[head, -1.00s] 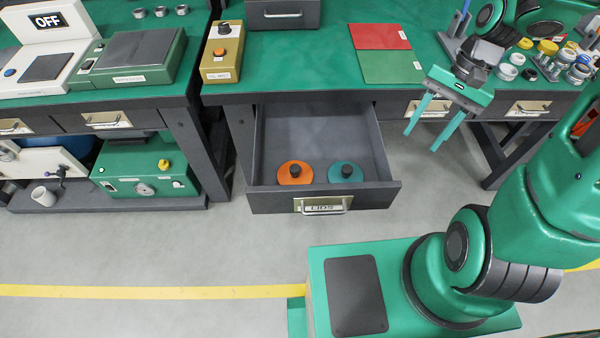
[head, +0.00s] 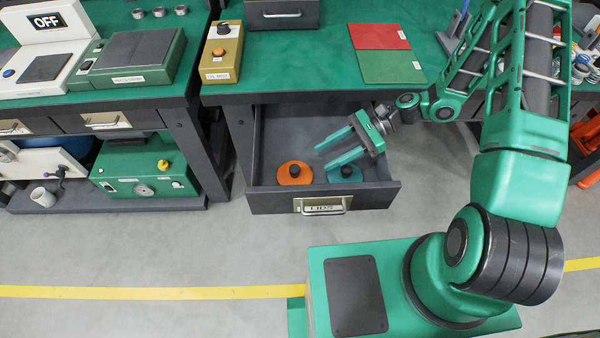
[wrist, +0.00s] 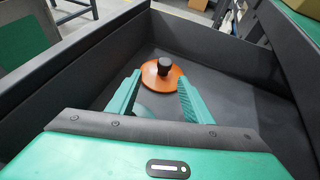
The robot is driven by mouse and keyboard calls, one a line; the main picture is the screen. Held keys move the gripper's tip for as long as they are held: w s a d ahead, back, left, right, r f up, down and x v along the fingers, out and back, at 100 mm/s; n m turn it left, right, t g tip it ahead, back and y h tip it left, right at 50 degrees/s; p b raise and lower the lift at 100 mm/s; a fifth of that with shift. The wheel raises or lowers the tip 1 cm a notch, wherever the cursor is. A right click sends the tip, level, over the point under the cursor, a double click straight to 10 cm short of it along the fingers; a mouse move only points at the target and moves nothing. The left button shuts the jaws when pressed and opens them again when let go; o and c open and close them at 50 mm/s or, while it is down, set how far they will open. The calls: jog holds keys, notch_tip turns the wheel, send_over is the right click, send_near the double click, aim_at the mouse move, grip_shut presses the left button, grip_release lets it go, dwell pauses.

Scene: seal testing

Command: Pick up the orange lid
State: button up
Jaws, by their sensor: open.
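The orange lid (head: 294,173), a round disc with a black knob, lies in the open drawer (head: 272,203), near its front wall. A teal lid (head: 344,174) with a black knob lies to its right, partly covered by my gripper in the head view. My gripper (head: 320,157) is open and empty over the drawer, with its fingers pointing left and down, above and to the right of the orange lid. In the wrist view the orange lid (wrist: 162,75) shows beyond and between the two open fingers (wrist: 160,88), apart from them.
The drawer walls surround the lids, and its label reads LIDS. The green workbench top (head: 300,70) lies behind and above the drawer, with a red and green mat (head: 385,52) and a yellow button box (head: 222,50). The drawer's back left is bare.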

aim_at(303, 172)
jog(key=shift+a+f+m+y, duration=0.3)
jog(key=shift+a+f, duration=0.05)
jog(key=shift+a, duration=0.4)
jog(key=shift+w+x, duration=0.15)
jog(key=shift+x, duration=1.55)
jog(key=shift+w+x, duration=0.15)
jog(key=shift+x, duration=1.6)
grip_shut()
